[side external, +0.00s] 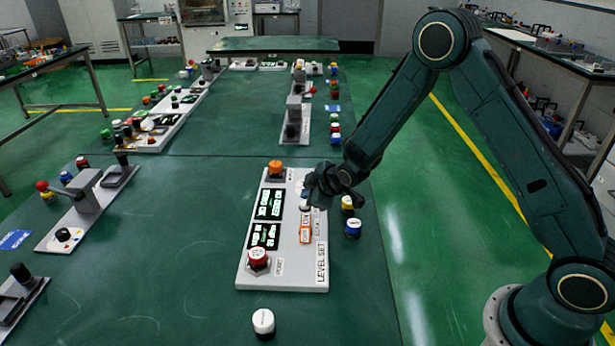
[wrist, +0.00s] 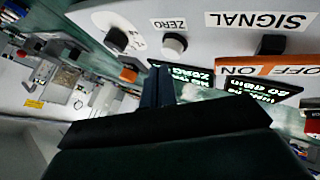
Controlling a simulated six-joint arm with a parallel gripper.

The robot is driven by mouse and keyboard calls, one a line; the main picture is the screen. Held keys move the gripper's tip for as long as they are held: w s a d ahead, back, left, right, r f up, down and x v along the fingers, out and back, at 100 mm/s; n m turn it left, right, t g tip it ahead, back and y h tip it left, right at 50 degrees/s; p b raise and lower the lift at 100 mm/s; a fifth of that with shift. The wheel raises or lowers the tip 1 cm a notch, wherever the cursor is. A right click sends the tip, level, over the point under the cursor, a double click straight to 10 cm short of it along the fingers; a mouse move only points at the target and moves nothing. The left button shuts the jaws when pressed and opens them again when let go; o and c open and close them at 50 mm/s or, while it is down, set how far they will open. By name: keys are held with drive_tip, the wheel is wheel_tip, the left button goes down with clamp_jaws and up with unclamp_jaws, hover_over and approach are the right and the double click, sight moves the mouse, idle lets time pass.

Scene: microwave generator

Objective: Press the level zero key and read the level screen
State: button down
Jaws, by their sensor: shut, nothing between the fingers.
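The grey LEVEL SET panel (side external: 285,275) lies on the green table. Two black screens with pale lit text sit on the panel, an upper one (side external: 270,204) and a lower one (side external: 264,236). They show inverted and partly hidden in the wrist view; the text is too small to read surely. My gripper (side external: 308,194) is shut and empty, low over the panel's right side. Its dark fingers (wrist: 157,86) point close to the zero key; I cannot tell whether they touch.
The panel also carries an orange knob (side external: 275,167), a red knob (side external: 258,258) and an orange OFF/ON switch (side external: 305,228). Yellow (side external: 347,203) and blue (side external: 353,228) caps stand to its right, a white cap (side external: 263,322) in front.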

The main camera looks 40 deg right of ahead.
drive_tip(key=shift+r, duration=0.1)
drive_tip(key=shift+r, duration=2.4)
drive_tip(key=shift+r, duration=0.1)
drive_tip(key=s+r+m+g, duration=0.2)
drive_tip(key=s+r+m, duration=0.2)
drive_tip(key=s+r, duration=1.2)
drive_tip(key=s+r+m, duration=0.2)
drive_tip(key=s, duration=0.8)
drive_tip(key=s+r+m+g, duration=0.1)
drive_tip(key=s+r+m, duration=0.1)
drive_tip(key=s, duration=0.9)
drive_tip(key=shift+s+r+g, duration=0.25)
drive_tip(key=shift+r+g, duration=0.05)
drive_tip(key=shift+r, duration=0.1)
